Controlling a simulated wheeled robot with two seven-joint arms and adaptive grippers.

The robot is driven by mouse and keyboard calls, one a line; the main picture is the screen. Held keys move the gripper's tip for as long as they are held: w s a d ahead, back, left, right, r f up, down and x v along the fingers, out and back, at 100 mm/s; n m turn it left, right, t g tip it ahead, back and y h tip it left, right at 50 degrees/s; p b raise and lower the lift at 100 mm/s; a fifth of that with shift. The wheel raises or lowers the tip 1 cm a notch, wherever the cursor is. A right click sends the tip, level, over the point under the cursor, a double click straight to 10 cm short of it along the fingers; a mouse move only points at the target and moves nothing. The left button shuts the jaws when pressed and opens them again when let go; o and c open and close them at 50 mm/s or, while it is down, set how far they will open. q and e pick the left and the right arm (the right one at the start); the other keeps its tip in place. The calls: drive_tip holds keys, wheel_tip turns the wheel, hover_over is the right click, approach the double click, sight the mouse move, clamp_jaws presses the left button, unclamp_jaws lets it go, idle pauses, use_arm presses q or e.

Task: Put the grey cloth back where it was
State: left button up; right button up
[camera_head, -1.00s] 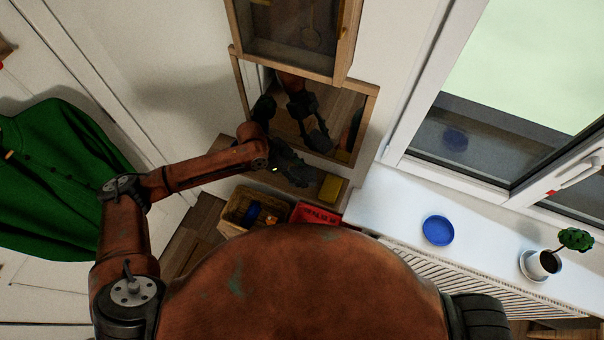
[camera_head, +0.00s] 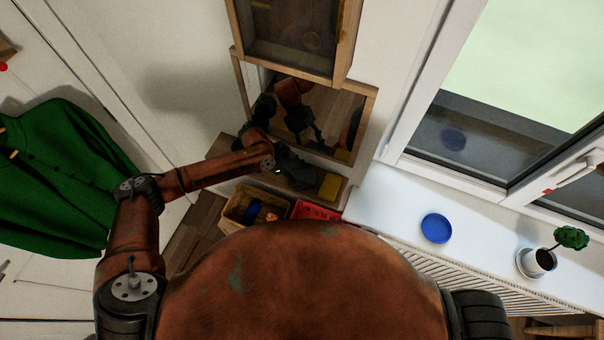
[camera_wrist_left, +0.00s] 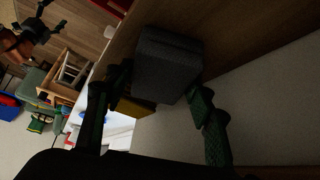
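The grey cloth (camera_wrist_left: 168,68) shows in the left wrist view as a dark grey, block-like bundle between the two fingers of my left gripper (camera_wrist_left: 160,92). The fingers lie along its two sides and appear shut on it. In the head view my left gripper (camera_head: 303,172) is above the low wooden shelf (camera_head: 222,146), in front of the mirror and left of a yellow block (camera_head: 330,186). The cloth is hard to tell from the dark gripper there. Whether it touches the shelf is unclear.
A wicker basket (camera_head: 236,208) and a red crate (camera_head: 313,211) stand below the shelf. A wooden-framed mirror (camera_head: 340,125) rises behind it. The white windowsill (camera_head: 390,200) at right holds a blue dish (camera_head: 436,228) and a potted plant (camera_head: 541,261). A green garment (camera_head: 60,180) hangs at left.

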use_arm(q)
drive_tip(key=shift+o, duration=1.4)
drive_tip(key=shift+r, duration=0.1)
drive_tip(key=shift+a+r, duration=0.1)
drive_tip(key=shift+r, duration=0.05)
drive_tip(key=b+v, duration=0.2)
drive_tip(key=v, duration=0.9)
drive_tip(key=shift+a+r+b, duration=0.15)
drive_tip(key=shift+r+b, duration=0.2)
